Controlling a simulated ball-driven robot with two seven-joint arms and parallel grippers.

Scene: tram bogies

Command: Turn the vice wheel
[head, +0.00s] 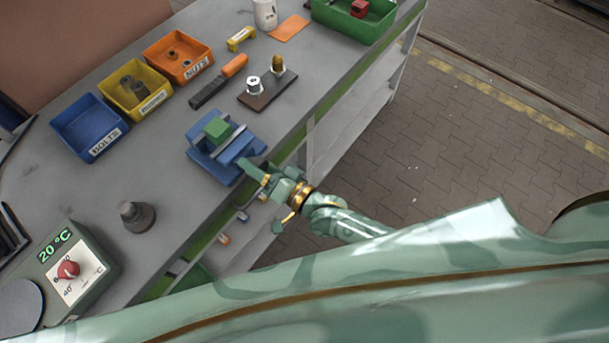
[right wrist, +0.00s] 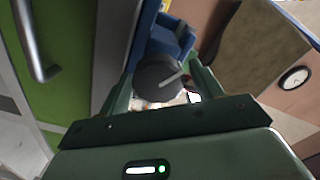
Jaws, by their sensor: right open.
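The blue vice (head: 203,160) sits at the front edge of the grey workbench, with a green block (head: 217,129) between its jaws. My right gripper (head: 257,170) is at the front of the vice, just off the bench edge. In the right wrist view the dark grey round vice wheel (right wrist: 158,80) lies between the two open fingers (right wrist: 160,88), with the blue vice body (right wrist: 168,38) behind it. I cannot tell whether the fingers touch the wheel. In the head view the gripper largely hides the wheel. My left gripper is out of view.
Blue (head: 78,139), yellow (head: 117,103) and orange (head: 163,66) bins stand behind the vice. A dark plate (head: 258,100) with metal parts and an orange-handled tool (head: 233,66) lie nearby. Open floor lies right of the bench.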

